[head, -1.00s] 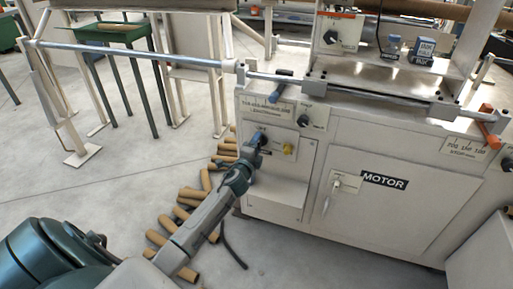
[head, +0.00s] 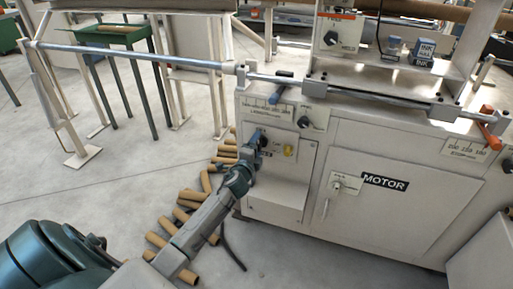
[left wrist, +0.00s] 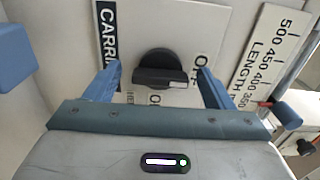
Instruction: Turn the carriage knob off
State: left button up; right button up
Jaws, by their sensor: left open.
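The carriage knob (left wrist: 158,65) is a black round knob with a raised bar, on a white panel with a black "CARRI…" label (left wrist: 107,35) in the left wrist view. Its bar lies roughly level across that picture, with a pale mark near its right end. The lettering around it is partly hidden. My left gripper (left wrist: 158,74) is open, with one blue finger on each side of the knob and gaps between. In the head view my left gripper (head: 257,141) is at the cabinet's left panel and hides the knob. My right gripper is not in view.
A yellow button (head: 289,151) sits right of my gripper, and another black knob (head: 305,122) above it. The motor panel (head: 385,182) is farther right. Cardboard tubes (head: 186,200) lie on the floor below my arm. A long metal rod (head: 130,55) extends left above.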

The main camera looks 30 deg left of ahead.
pick_arm(q)
jog(key=shift+s, duration=0.1)
jog(key=v, duration=1)
jog(key=shift+s, duration=0.35)
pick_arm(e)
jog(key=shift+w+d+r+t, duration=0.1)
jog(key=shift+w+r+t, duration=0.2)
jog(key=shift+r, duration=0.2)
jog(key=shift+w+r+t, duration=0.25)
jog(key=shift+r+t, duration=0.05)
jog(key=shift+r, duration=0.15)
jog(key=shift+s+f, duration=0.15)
